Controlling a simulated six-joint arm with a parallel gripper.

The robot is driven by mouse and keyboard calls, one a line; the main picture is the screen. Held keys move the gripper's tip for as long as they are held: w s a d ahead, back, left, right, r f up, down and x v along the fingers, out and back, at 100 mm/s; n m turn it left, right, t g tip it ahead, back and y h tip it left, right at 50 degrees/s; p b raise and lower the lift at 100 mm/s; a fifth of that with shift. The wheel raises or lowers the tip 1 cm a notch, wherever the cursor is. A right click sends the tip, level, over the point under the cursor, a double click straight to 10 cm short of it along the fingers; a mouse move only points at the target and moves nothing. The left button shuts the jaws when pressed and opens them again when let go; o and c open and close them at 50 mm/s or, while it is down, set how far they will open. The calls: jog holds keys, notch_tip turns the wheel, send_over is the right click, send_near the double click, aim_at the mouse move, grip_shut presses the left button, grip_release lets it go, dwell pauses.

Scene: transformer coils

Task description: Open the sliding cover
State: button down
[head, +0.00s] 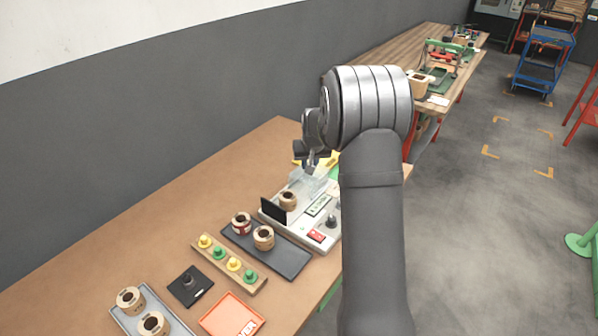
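A pale grey station (327,239) stands on the brown table, partly behind my arm. A clear, see-through piece (307,183) at its back looks like the sliding cover; its exact edges are hard to make out. A coil (288,200) sits on the station behind an upright black panel (272,211). My gripper (311,165) points down just above and behind the clear piece. I cannot tell whether it touches it, and the finger gap is too small to judge.
A dark tray (287,262) holds two coils in front of the station. A wooden peg strip (229,266), black block (190,287), orange tray (232,318) and grey coil tray (178,325) lie nearer. The table's left side (130,255) is clear.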

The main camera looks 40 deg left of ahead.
jog(key=shift+w, duration=0.25)
jog(key=c, duration=1.2)
grip_release()
jog(key=shift+c, duration=0.2)
jog(key=v, duration=1.7)
jog(key=shift+r, duration=0.2)
